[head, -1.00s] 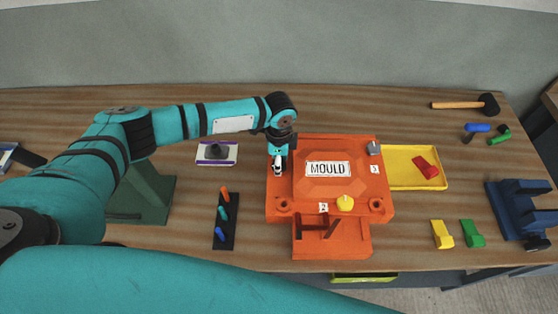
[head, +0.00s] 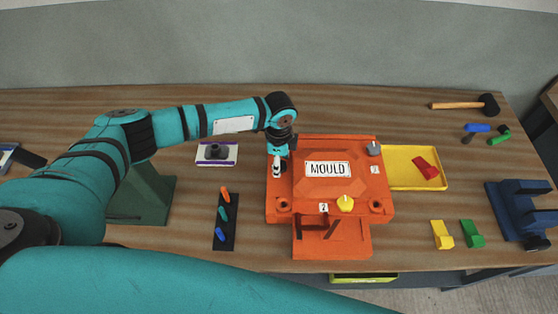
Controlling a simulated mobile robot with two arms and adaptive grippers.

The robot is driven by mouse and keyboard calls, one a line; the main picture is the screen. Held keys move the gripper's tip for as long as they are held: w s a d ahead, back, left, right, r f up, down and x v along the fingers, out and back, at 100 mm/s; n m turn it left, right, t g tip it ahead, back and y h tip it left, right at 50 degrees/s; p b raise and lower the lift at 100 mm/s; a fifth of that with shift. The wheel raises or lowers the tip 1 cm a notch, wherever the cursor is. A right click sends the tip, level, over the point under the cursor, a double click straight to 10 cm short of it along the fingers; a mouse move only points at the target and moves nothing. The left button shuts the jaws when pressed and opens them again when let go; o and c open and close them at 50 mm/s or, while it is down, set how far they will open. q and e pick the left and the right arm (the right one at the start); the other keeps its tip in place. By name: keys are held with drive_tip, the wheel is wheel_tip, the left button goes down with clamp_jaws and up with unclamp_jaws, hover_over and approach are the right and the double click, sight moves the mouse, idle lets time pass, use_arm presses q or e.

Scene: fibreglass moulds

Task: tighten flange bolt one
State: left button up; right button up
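The orange mould (head: 335,180) with a "MOULD" plate sits mid-table. My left gripper (head: 277,168) points down at the mould's far left corner. Its small fingers hide what is beneath them, so I cannot make out flange bolt one or whether they touch it. I cannot tell if they are open or shut. A grey bolt (head: 374,148) stands at the far right corner, by the "3" label (head: 375,170). A yellow knob (head: 345,203) sits at the front edge by the "2" label (head: 323,208). My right gripper is out of view.
A yellow tray (head: 400,182) holding a red piece (head: 426,168) adjoins the mould's right side. A black strip (head: 226,240) with coloured pegs lies left. A mallet (head: 465,105), yellow and green wedges (head: 471,234) and a blue vice (head: 520,212) stand right.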

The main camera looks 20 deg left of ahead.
use_arm(q)
drive_tip(key=shift+r, duration=0.15)
wheel_tip(320, 180, up, 12)
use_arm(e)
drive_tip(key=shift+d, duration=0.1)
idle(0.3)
use_arm(q)
drive_tip(key=shift+s+f, duration=0.1)
drive_tip(key=shift+f, duration=0.15)
